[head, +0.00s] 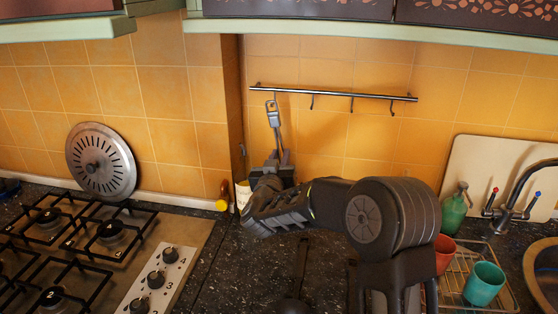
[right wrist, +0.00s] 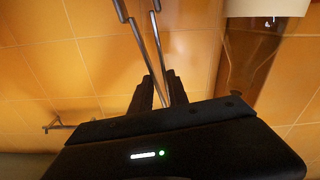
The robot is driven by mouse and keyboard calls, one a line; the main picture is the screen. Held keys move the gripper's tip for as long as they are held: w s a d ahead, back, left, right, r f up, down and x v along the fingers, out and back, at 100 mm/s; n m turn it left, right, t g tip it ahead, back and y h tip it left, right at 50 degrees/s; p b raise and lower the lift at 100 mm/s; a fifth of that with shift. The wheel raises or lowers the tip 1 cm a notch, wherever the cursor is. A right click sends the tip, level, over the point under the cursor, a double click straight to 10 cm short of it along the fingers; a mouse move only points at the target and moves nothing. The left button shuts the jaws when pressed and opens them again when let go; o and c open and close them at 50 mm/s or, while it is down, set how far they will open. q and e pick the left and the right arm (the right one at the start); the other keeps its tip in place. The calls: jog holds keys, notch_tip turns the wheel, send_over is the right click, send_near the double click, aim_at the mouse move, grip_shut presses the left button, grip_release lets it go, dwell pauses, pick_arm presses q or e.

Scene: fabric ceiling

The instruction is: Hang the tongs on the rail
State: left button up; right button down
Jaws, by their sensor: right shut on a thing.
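The tongs (head: 273,117) are grey and hang nearly upright against the tiled wall. Their top end is close to the left end of the metal rail (head: 335,93); I cannot tell whether they touch it or hang from a hook. My right gripper (head: 279,160) is shut on the lower part of the tongs, below the rail. In the right wrist view the two thin arms of the tongs (right wrist: 157,45) run up from between the dark fingers (right wrist: 157,90). Several hooks (head: 351,105) hang under the rail. My left gripper is not in view.
A gas stove (head: 180,240) is at left, with a round metal lid (head: 101,162) leaning on the wall. A green bottle (head: 454,211), a teal cup (head: 484,284), a red cup (head: 445,253) and a tap (head: 512,212) are at right. A wall corner stands left of the rail.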

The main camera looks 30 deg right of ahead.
jog(key=shift+x, duration=1.4)
jog(key=shift+w+d+f+b, duration=0.45)
jog(key=shift+w+f, duration=0.15)
jog(key=shift+f, duration=0.1)
jog(key=c, duration=1.2)
grip_release()
jog(key=shift+a, duration=0.1)
jog(key=b+v, duration=0.1)
jog(key=v, duration=0.6)
jog(key=shift+s+a+b, duration=0.2)
jog(key=shift+s+b, duration=0.15)
jog(key=shift+b, duration=0.05)
